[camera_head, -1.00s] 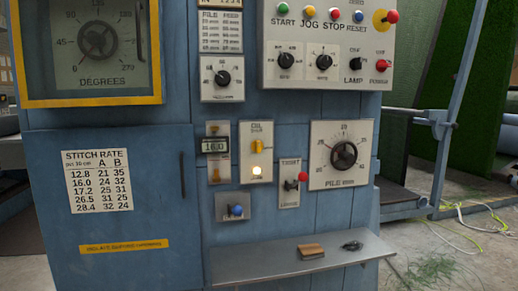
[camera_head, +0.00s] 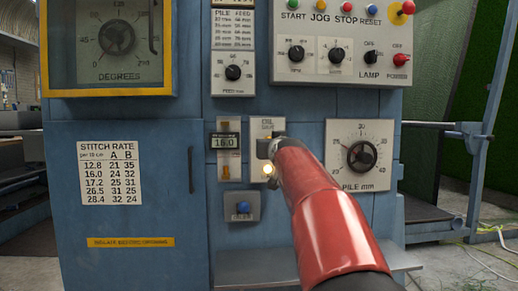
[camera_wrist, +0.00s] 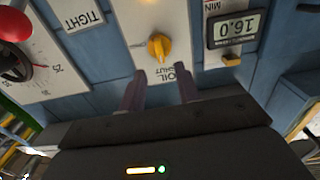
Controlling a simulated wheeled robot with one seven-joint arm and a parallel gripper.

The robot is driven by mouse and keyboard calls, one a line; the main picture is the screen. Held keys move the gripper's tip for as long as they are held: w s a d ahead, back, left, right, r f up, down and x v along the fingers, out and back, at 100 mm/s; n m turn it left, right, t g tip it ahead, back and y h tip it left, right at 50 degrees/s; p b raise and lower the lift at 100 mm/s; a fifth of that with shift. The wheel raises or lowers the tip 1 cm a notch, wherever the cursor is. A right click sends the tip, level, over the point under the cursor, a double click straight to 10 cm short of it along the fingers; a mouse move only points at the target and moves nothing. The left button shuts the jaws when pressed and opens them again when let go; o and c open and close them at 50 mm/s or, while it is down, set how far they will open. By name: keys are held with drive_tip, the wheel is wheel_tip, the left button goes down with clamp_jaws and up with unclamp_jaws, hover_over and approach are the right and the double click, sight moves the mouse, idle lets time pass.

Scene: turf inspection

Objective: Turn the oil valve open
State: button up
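The oil valve is a yellow knob (camera_wrist: 159,47) on a pale plate marked OIL and SHUT (camera_wrist: 150,18), seen upside down in the wrist view. Its grip looks roughly in line with the SHUT label. My gripper (camera_wrist: 161,84) has its two fingers apart with nothing between them, just short of the knob and roughly lined up with it. In the head view my gripper (camera_head: 268,148) and red arm cover the knob.
A gauge reading 16.0 (camera_head: 226,142) is left of the oil plate. A blue button (camera_head: 243,208) sits below it. The pile dial (camera_head: 361,155) is to the right, and the TIGHT plate (camera_wrist: 80,14) shows in the wrist view. A metal shelf (camera_head: 240,257) juts out below.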

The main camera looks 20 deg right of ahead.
drive_tip(key=p+x, duration=0.2)
drive_tip(key=x, duration=0.5)
drive_tip(key=shift+w, duration=0.1)
clamp_jaws()
